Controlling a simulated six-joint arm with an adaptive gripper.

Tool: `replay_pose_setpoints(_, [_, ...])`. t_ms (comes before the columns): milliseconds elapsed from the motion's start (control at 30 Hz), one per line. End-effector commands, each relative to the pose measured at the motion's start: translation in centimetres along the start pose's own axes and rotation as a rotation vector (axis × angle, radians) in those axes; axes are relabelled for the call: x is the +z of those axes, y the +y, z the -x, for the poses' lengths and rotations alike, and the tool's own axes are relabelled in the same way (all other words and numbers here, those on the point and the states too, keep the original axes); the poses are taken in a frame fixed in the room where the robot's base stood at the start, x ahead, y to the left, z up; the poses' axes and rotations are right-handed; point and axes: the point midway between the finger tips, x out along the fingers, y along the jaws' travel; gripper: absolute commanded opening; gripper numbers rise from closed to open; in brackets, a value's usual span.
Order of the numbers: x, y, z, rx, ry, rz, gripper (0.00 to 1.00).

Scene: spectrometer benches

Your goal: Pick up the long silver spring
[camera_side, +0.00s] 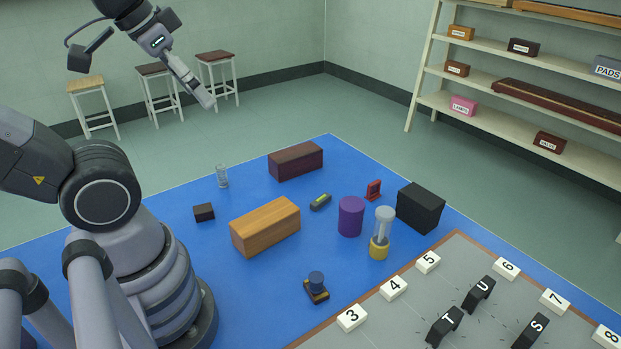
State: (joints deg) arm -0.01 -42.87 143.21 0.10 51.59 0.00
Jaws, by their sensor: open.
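A small silver, coil-like upright thing (221,176) stands on the far left part of the blue mat. It looks like the long silver spring, but it is too small to make out its coils clearly. My gripper (207,100) is high in the air above and behind the mat in the picture, angled down to the right. It is open, empty and well apart from the spring.
A small dark block (204,212), a dark red block (296,161) and a wooden block (265,226) stand near the spring. A purple cylinder (351,216), a yellow-based clear cylinder (380,232) and a black box (420,207) are further right. The mat's (160,215) left part is mostly bare.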

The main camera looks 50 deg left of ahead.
Motion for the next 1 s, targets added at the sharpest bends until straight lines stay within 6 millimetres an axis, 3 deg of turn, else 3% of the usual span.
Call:
replay_pose_setpoints(167, [-1.0,-1.6,-1.3,-0.069,-0.104,-0.039,0.64])
replay_pose_setpoints(467, [-4.7,-9.6,-7.7,-0.327,-0.553,-0.262,0.64])
replay_pose_setpoints(767, [-6.0,-18.7,-17.3,-0.487,-1.009,-0.573,0.64])
replay_pose_setpoints(1000, [-3.6,-25.1,-27.1,-0.527,-1.319,-0.881,0.64])
